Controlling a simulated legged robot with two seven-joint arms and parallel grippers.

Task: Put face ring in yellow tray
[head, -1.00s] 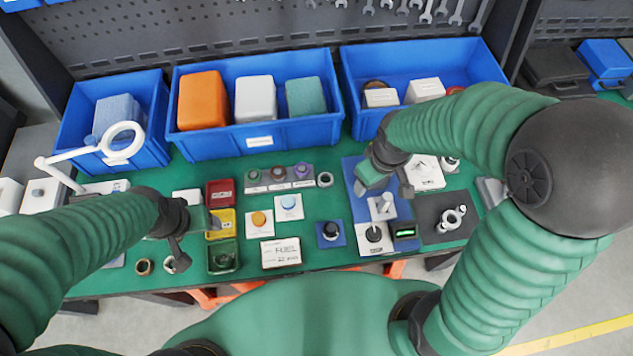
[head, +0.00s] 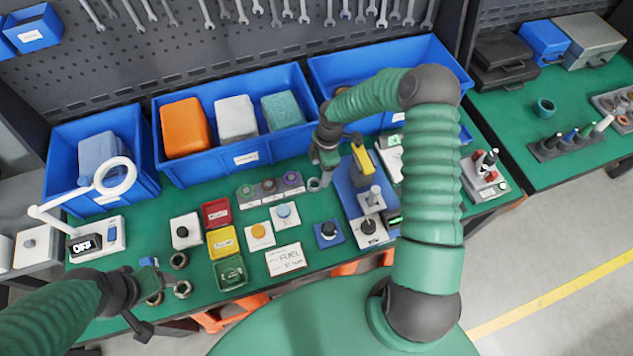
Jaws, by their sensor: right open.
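The yellow tray (head: 222,240) sits on the green bench between a red tray and a green tray, with a label inside. A small grey metal ring (head: 315,184) lies right of the three-ring block; I cannot tell for certain that it is the face ring. Other metal rings (head: 179,260) lie left of the trays. My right gripper (head: 324,162) is open, pointing down just above and behind the grey ring, apart from the yellow tray. My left gripper (head: 150,275) is beside the left-hand rings; its jaws are too unclear to read.
The red tray (head: 216,213) and green tray (head: 230,272) flank the yellow one. A block with coloured rings (head: 270,188), a blue test fixture (head: 352,200) and a label card (head: 286,261) stand nearby. Blue bins (head: 245,157) line the back. A magnifier lamp (head: 113,176) stands left.

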